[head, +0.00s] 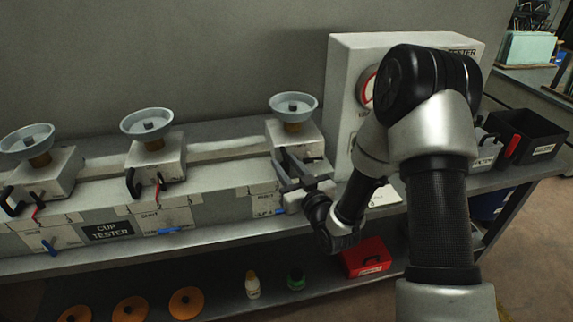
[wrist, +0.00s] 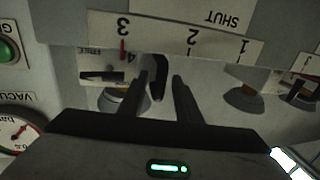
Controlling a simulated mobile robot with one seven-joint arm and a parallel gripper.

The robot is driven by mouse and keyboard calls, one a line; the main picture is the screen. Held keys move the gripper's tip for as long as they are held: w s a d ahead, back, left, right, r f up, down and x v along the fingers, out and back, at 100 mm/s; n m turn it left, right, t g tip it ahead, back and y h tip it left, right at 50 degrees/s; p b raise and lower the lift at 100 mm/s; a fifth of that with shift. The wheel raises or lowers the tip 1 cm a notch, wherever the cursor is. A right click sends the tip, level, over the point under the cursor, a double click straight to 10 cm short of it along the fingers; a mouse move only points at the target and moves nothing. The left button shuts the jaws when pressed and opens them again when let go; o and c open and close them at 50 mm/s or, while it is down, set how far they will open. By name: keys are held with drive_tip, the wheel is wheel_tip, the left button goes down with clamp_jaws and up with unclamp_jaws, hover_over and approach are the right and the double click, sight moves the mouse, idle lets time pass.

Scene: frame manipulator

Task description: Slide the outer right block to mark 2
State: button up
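The outer right block (head: 300,140) is a pale box on the rail with a grey cup (head: 293,106) on top. My gripper (head: 288,172) is in front of it in the head view and hides its handle there. In the wrist view, which is upside down, my gripper (wrist: 163,82) has its fingers apart. A black handle (wrist: 158,82) shows between them, nearer the left finger; I cannot tell whether they touch. A red pointer (wrist: 122,48) stands at number 3 on the scale plate (wrist: 215,37). Mark 2 is to its right in that view.
Two similar blocks, the middle one (head: 157,168) and the left one (head: 45,175), stand along the rail to the left. A white tester box (head: 345,75) with a gauge stands close on the right. A red box (head: 367,258) is on the shelf below.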

drive_tip(key=shift+c, duration=0.3)
clamp_jaws()
drive_tip(key=shift+a, duration=0.1)
drive_tip(key=a+b, duration=0.1)
drive_tip(key=a, duration=0.1)
drive_tip(key=s+a+b, duration=0.1)
drive_tip(key=a+b, duration=0.1)
drive_tip(key=a, duration=0.1)
drive_tip(key=s+a+b, duration=0.1)
drive_tip(key=a, duration=0.1)
drive_tip(key=shift+s+a, duration=0.1)
drive_tip(key=shift+a, duration=0.3)
drive_tip(key=shift+d, duration=0.1)
drive_tip(key=shift+o, duration=0.3)
unclamp_jaws()
drive_tip(key=shift+d, duration=0.1)
